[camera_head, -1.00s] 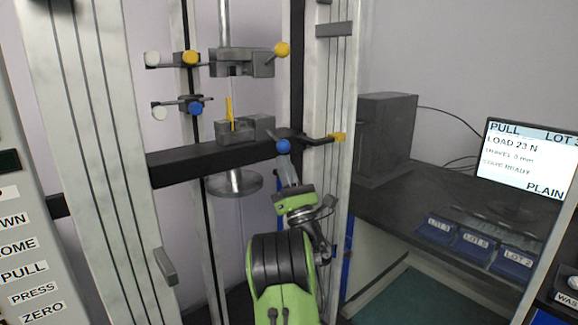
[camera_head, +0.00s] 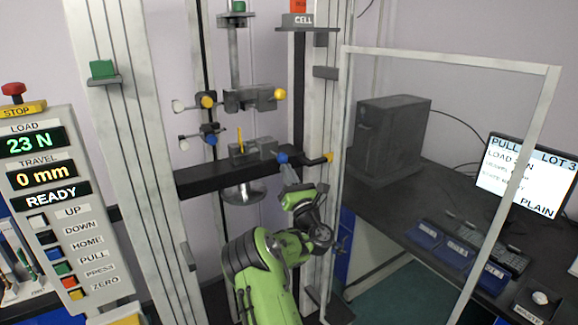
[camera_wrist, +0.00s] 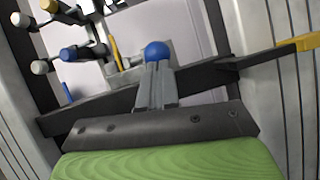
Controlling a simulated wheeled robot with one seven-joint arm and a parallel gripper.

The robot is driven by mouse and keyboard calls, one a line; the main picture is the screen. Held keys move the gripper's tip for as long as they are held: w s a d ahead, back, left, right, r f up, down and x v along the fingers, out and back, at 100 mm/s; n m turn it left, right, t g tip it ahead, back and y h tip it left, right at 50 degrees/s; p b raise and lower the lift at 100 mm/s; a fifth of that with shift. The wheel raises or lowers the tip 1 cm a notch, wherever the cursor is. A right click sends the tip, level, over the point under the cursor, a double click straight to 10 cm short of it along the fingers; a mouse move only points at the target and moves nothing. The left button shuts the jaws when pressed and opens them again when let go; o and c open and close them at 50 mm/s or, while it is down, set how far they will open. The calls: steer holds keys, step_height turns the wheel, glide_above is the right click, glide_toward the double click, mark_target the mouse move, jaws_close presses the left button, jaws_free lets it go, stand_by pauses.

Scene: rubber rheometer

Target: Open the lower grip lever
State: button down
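The lower grip (camera_head: 252,151) is a grey block on the dark crossbeam, with a yellow strip (camera_head: 240,139) standing up from it. Its lever ends in a blue ball (camera_head: 282,158) on the right side. My gripper (camera_head: 287,171) is just below that ball, pointing up toward it. In the wrist view the blue ball (camera_wrist: 157,50) sits right at the tips of my gripper (camera_wrist: 158,66). The two fingers are close together. The ball hides the very tips, so I cannot tell if they touch it. The lever's shaft is mostly hidden.
The upper grip (camera_head: 250,98) with yellow balls stands above. The dark crossbeam (camera_head: 205,179) and a yellow-ended handle (camera_head: 328,158) are close by. A clear framed panel (camera_head: 440,185) stands on the right. The button panel (camera_head: 75,220) is on the left.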

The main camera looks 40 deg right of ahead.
mark_target(284, 158)
step_height(284, 158, up, 2)
steer(key=g+p, duration=0.1)
steer(key=p, duration=0.2)
steer(key=g+y+p, duration=0.1)
steer(key=p, duration=0.1)
steer(key=shift+w+r+p, duration=0.15)
steer(key=shift+r+p, duration=0.1)
steer(key=shift+p, duration=0.15)
steer(key=shift+r+p, duration=0.45)
steer(key=shift+p, duration=0.45)
steer(key=shift+f, duration=0.1)
